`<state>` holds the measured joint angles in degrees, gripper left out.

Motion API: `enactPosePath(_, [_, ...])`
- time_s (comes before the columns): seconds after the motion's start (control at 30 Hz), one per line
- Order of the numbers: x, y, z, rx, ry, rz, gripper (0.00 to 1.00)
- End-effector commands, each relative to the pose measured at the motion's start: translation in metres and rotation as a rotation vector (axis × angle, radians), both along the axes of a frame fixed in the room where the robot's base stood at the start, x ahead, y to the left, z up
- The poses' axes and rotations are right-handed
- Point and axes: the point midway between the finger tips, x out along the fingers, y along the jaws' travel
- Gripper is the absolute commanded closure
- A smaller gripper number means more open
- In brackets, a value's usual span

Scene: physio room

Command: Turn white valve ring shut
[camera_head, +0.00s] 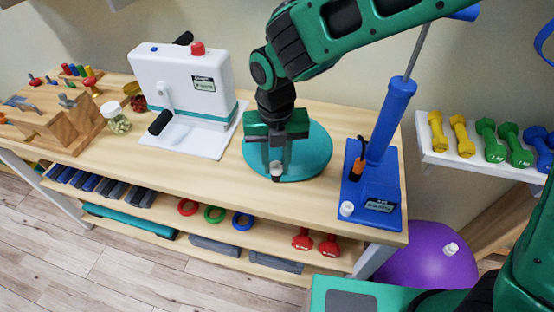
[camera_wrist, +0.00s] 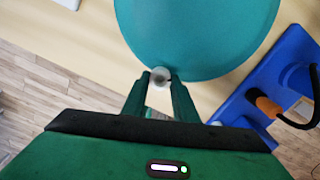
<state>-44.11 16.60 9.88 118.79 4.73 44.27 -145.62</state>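A teal round cushion (camera_head: 312,155) lies on the wooden bench, and it fills the top of the wrist view (camera_wrist: 200,30). The small white valve ring (camera_wrist: 160,76) sits at the cushion's near edge; it also shows small in the head view (camera_head: 276,168). My gripper (camera_head: 277,165) points down at this edge. In the wrist view, the two fingertips of my gripper (camera_wrist: 160,80) lie on either side of the ring, close against it, with no clear gap. The fingers hide part of the ring, and its turn angle cannot be read.
A blue pump (camera_head: 375,175) with a tall cylinder stands to the right, close to my gripper. A white hand-crank machine (camera_head: 185,85) stands to the left. Jars and a wooden peg block (camera_head: 60,125) are farther left. Bare bench top lies in front of the cushion.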

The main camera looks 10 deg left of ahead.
Motion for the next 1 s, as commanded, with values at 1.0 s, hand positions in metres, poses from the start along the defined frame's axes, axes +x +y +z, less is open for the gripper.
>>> enactPosePath(1.0, [0.0001,0.0018,0.0004,0.000,0.000,-0.489,0.96])
